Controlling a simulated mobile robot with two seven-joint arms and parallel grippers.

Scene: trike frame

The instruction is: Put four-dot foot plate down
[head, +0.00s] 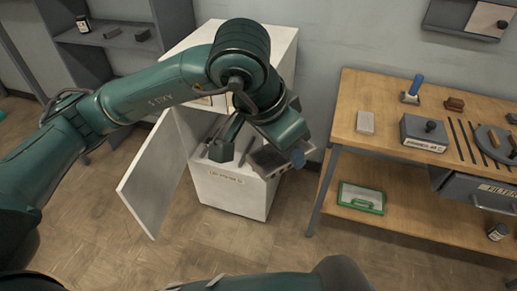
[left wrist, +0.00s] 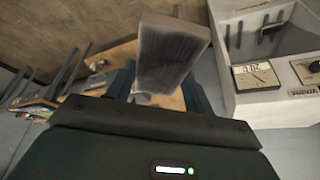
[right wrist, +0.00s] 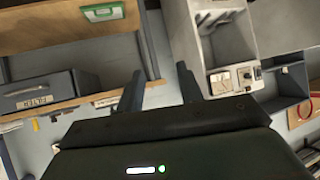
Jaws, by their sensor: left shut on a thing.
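A dark grey plate (left wrist: 172,50) stands up between the fingers of my left gripper (left wrist: 158,88), which is shut on it. No dots can be made out on the side facing the left wrist camera, so I cannot confirm its mark. In the head view a grey piece (head: 268,158) shows below my left wrist, in front of the opening of a white cabinet (head: 232,195). It is partly hidden by the gripper. My right gripper (right wrist: 160,88) is open and empty in the right wrist view.
The cabinet's white door (head: 155,175) stands open to the left. A wooden workbench (head: 350,95) at the right carries a grey box (head: 424,133), a pale block (head: 365,122) and several tools. A green-edged tray (head: 361,198) lies on its lower shelf. Grey shelves (head: 118,38) stand at the back left.

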